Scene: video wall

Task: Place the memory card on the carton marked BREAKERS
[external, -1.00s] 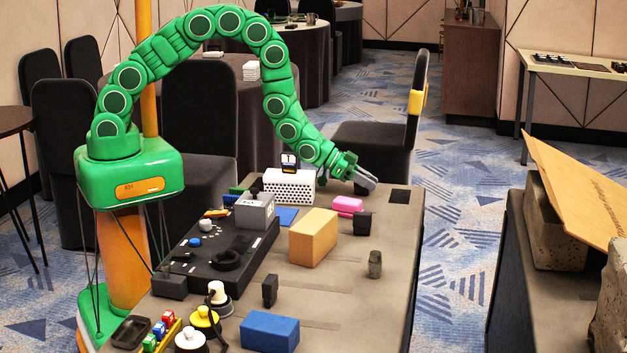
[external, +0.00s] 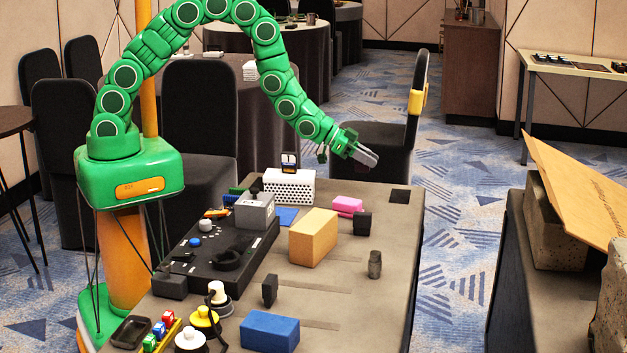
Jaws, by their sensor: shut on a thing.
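My gripper (external: 364,155) is above the far edge of the dark table, to the right of the white perforated box. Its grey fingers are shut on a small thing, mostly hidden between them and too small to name. A tan carton-like block (external: 313,240) stands mid-table, below and left of my gripper. I cannot read BREAKERS on any thing here.
A pink block (external: 347,204) and a black block (external: 362,223) lie right of the tan block. A black console (external: 215,259) with a grey box (external: 254,211) is on the left. A blue block (external: 269,331) lies in front. The table's right side is mostly clear.

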